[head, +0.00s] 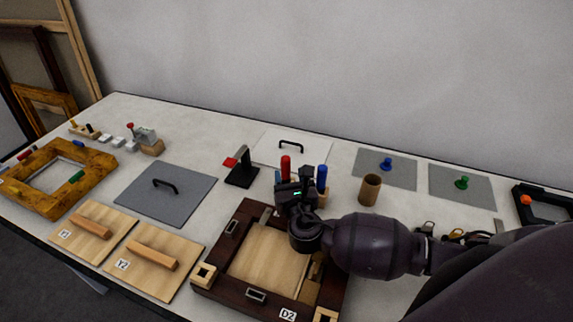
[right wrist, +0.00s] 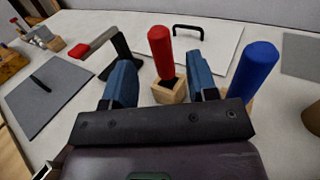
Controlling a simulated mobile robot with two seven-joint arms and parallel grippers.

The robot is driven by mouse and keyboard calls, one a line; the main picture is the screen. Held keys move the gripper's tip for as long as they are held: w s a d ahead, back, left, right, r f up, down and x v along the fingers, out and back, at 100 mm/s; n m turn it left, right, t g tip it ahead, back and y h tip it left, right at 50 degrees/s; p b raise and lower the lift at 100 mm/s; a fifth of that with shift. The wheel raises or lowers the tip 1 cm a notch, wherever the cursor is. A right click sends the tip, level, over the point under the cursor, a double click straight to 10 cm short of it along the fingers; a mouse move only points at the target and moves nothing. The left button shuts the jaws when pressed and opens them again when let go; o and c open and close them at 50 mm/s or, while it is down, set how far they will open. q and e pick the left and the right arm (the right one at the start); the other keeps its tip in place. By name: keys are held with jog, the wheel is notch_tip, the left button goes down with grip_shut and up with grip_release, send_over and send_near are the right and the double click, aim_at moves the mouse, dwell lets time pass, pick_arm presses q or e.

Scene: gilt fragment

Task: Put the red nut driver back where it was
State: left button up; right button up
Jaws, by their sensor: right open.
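The red nut driver (head: 286,168) stands upright behind my right gripper (head: 294,190) in the head view. In the right wrist view its red handle (right wrist: 161,52) rises from a small wooden block (right wrist: 170,92), with a short dark part showing between handle and block. My right gripper (right wrist: 161,80) is open, with one blue finger on each side of the driver in the picture and gaps between. I cannot tell how far the fingertips are from it in depth. My left gripper is in neither view.
A blue-handled driver (right wrist: 257,65) stands close on the right. A black stand with a red top (head: 241,170) is left of the drivers, and a brown cup (head: 369,190) is right. A dark wooden frame (head: 222,262) lies in front. A white panel with black handle (head: 310,143) lies behind.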

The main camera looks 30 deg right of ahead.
jog(key=shift+v, duration=2.2)
